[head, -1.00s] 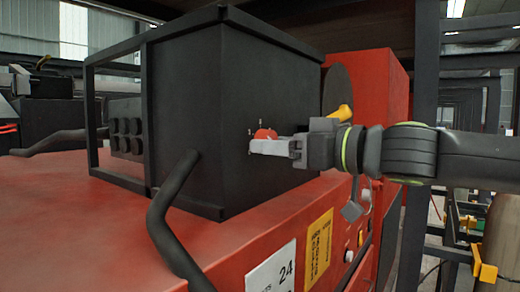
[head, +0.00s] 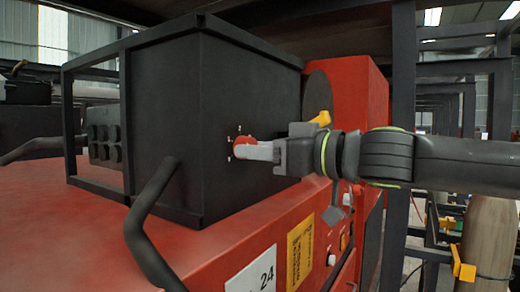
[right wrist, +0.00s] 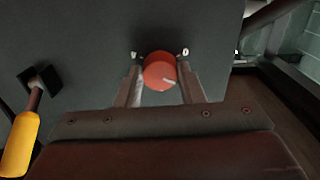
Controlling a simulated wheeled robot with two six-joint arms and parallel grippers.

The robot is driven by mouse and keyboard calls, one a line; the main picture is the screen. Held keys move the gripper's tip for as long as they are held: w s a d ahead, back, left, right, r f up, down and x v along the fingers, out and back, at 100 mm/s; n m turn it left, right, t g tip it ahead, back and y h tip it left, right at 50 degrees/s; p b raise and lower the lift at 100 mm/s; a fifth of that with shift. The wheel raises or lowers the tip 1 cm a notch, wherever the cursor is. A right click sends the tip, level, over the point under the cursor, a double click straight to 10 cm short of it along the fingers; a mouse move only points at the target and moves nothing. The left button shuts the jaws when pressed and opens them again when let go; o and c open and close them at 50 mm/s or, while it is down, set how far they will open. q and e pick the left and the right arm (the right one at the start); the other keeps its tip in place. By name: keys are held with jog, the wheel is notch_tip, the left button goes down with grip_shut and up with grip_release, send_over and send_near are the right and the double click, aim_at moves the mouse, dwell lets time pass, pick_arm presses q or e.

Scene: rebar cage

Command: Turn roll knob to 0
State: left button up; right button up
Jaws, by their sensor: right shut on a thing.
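The red round knob (head: 243,141) sits on the side of a black box (head: 215,90), with small white marks around it. My right gripper (head: 252,151) is shut on the knob. In the right wrist view its fingers (right wrist: 160,88) stand at either side of the knob. My left gripper is not in view.
A yellow-handled lever (right wrist: 20,143) stands left of the knob in the right wrist view. A bent black bar (head: 150,215) rises in front of the box. The red machine body (head: 60,230) lies below, with labels and small controls on its side. Dark frame posts stand at right.

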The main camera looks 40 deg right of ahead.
jog(key=shift+n+p, duration=0.55)
jog(key=shift+n, duration=5.25)
jog(key=o, duration=1)
jog(key=shift+w, duration=0.15)
